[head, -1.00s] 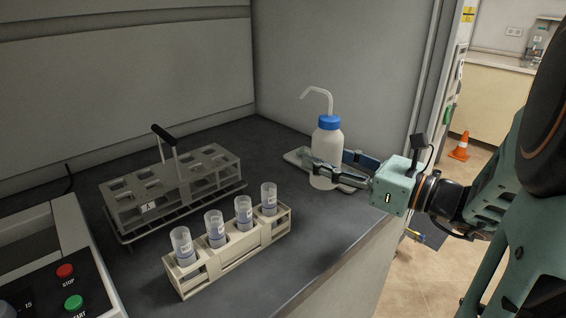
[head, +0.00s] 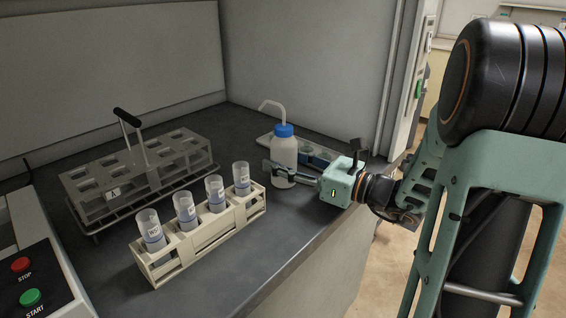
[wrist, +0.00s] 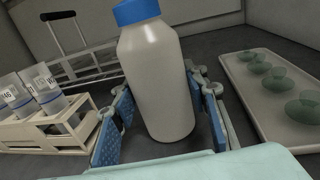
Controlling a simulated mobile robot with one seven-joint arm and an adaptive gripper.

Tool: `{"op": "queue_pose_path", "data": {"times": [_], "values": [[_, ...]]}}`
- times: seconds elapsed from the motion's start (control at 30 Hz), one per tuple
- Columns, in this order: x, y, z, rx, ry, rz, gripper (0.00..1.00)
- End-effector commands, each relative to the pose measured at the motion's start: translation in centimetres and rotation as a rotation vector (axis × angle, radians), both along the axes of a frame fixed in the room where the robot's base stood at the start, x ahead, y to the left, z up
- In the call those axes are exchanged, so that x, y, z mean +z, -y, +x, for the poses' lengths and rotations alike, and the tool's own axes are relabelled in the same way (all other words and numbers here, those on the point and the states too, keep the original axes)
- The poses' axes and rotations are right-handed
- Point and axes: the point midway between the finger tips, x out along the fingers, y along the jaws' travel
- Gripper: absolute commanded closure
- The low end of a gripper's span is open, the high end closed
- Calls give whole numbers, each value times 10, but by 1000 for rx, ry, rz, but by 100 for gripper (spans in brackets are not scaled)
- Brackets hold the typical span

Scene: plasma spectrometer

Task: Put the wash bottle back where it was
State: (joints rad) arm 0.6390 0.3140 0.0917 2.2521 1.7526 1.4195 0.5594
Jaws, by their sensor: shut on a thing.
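The wash bottle (head: 285,153) is white with a blue cap and a bent spout. It is upright at the right part of the dark bench, in front of a shallow tray. My gripper (head: 291,172) reaches in from the right and is shut around its lower body. In the wrist view the bottle (wrist: 158,80) is between the two blue finger pads, its spout out of frame. I cannot tell whether its base touches the bench.
The grey tray (wrist: 235,75) holds several green dishes, right of the bottle in the wrist view. A control panel (head: 45,265) is at lower left.

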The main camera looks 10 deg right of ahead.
Motion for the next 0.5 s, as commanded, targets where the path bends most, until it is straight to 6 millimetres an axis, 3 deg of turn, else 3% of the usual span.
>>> {"op": "queue_pose_path", "data": {"times": [0.17,0.2,0.33,0.5], "values": [[-3,0,0,0,1,1,68],[-3,0,0,0,0,0,57],[-3,0,0,0,0,0,42],[-3,0,0,0,0,0,41]]}}
